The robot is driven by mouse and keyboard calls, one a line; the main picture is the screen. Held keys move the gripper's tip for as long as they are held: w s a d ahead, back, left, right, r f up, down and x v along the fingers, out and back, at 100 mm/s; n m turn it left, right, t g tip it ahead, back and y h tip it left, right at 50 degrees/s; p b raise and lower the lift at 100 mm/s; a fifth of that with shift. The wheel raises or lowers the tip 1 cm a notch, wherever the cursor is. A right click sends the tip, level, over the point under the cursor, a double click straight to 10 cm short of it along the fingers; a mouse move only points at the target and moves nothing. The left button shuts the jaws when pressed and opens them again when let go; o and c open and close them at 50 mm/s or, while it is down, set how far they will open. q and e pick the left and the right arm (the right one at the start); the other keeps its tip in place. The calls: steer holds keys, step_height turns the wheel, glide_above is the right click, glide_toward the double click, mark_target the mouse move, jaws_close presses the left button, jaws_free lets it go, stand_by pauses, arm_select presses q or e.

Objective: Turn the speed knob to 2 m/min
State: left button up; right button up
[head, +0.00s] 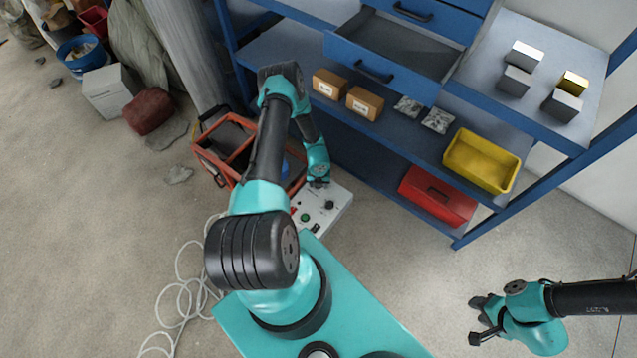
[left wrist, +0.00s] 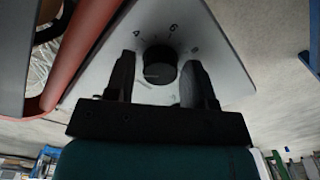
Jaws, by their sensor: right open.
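The white control box (head: 338,213) stands on the floor at the end of my left arm. In the left wrist view, a round black knob (left wrist: 160,66) sits on its pale panel (left wrist: 220,60), with a scale of numbers, seemingly 4, 6 and 8, beyond it. A faint pale line shows on the knob; its setting is unclear. My left gripper (left wrist: 159,82) is open, one finger on each side of the knob, with a gap at the left finger. In the head view the left gripper (head: 318,184) hides that knob. My right gripper (head: 478,319) is open and empty over the floor.
Another black knob (head: 330,204) and a green button (head: 306,217) are on the box. An orange-red frame (head: 205,160) stands close on its left. Pale cable (head: 180,300) lies on the floor.

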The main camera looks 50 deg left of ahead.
arm_select(q)
steer(key=shift+o, duration=0.8)
steer(key=shift+r, duration=0.1)
step_height(320, 180, up, 17)
steer(key=shift+r, duration=0.1)
stand_by(0.5)
